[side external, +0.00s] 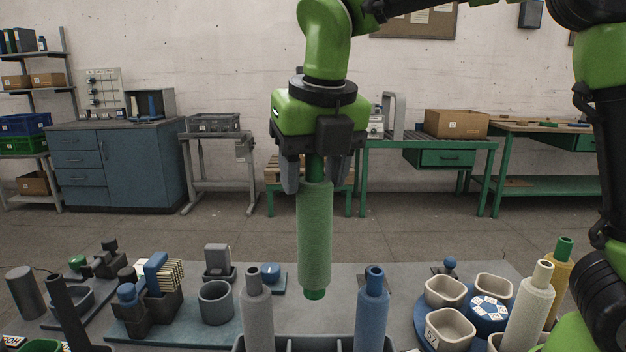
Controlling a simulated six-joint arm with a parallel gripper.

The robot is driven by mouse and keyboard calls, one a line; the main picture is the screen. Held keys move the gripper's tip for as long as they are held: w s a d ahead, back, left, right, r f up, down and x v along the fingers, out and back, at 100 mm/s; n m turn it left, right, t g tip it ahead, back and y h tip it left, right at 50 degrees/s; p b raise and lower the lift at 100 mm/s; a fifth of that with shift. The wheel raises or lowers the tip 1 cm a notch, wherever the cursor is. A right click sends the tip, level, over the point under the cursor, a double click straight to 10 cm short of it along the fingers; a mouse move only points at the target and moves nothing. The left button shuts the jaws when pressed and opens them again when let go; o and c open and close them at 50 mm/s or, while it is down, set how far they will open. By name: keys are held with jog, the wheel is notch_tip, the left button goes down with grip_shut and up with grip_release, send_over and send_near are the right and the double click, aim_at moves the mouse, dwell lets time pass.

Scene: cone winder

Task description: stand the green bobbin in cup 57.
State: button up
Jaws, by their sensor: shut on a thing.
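The green bobbin (315,235) hangs upright in my gripper (314,172). The fingers are shut on the narrow tube at its top, and its lower end is in the air above the table. A beige cup (455,328) at the front left of a round blue plate carries a tag that seems to read 57. It looks empty and is to the right of and below the bobbin. Other beige cups (445,291) stand around the blue hub (488,312) of the plate.
A grey bobbin (257,310) and a blue bobbin (371,312) stand in a dark rack (312,343) below my gripper. A cream bobbin (528,308) and a yellow one (558,280) stand at the right. A grey round pot (215,302) and small fixtures fill the left.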

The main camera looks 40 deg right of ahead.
jog(key=shift+r, duration=0.1)
notch_tip(320, 180, up, 5)
jog(key=shift+f, duration=0.1)
jog(key=s+d+m+g+h, duration=0.1)
jog(key=s+d+m+g, duration=0.1)
jog(key=s+d+m, duration=0.65)
jog(key=s+d+m+g+h, duration=0.1)
jog(key=s+d+m, duration=0.4)
jog(key=d, duration=0.7)
notch_tip(320, 180, down, 14)
jog(key=shift+a+f, duration=0.2)
jog(key=shift+a, duration=0.05)
jog(key=shift+f, duration=0.2)
dwell(0.6)
jog(key=shift+f, duration=1.4)
